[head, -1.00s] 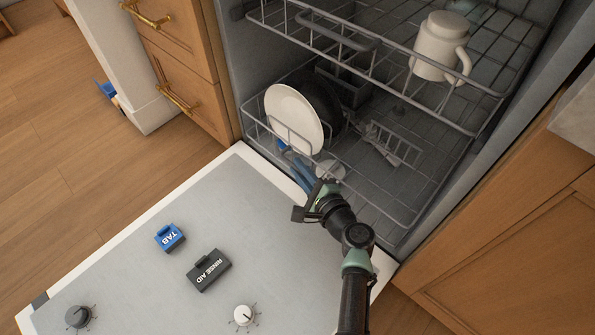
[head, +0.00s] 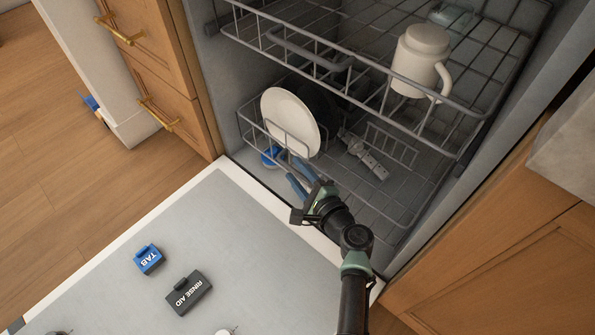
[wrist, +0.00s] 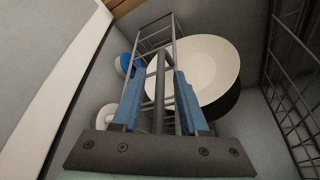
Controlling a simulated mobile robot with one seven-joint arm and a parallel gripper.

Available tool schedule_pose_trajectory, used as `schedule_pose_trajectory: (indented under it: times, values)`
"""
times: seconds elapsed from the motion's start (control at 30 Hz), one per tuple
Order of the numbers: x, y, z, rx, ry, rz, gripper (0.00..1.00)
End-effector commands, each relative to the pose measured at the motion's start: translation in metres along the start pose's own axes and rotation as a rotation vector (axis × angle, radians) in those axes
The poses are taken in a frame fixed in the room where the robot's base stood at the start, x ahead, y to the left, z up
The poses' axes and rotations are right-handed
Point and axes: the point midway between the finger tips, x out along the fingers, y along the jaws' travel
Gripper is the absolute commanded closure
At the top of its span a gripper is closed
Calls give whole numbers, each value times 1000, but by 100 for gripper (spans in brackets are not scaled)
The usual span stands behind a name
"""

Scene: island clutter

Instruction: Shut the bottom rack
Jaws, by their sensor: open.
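The bottom rack (head: 395,207) is a grey wire rack low in the dishwasher, and it appears to sit mostly inside the cavity. My gripper (head: 298,174) is at the rack's front edge. In the wrist view its two blue fingers (wrist: 157,92) are apart, with a grey wire bar of the rack between them. I cannot tell whether they touch the bar. A white plate (head: 290,122) stands upright in the rack, and it also shows in the wrist view (wrist: 205,68). A dark plate (head: 318,103) stands behind it.
The open dishwasher door (head: 115,290) lies flat in front, with a blue TAB box (head: 148,259) and a dark RINSE AID box (head: 188,292). The top rack (head: 290,47) overhangs and holds a white mug (head: 420,62). Wooden cabinets (head: 500,260) flank the opening.

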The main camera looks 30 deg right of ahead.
Motion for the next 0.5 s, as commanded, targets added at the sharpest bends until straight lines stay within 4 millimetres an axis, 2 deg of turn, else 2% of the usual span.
schedule_pose_trajectory:
  times: [0.17,0.27,0.5]
  values:
    - [-2,0,1,0,-1,1,57]
    - [-12,-2,1,0,1,2,57]
    - [-63,-3,2,0,3,3,57]
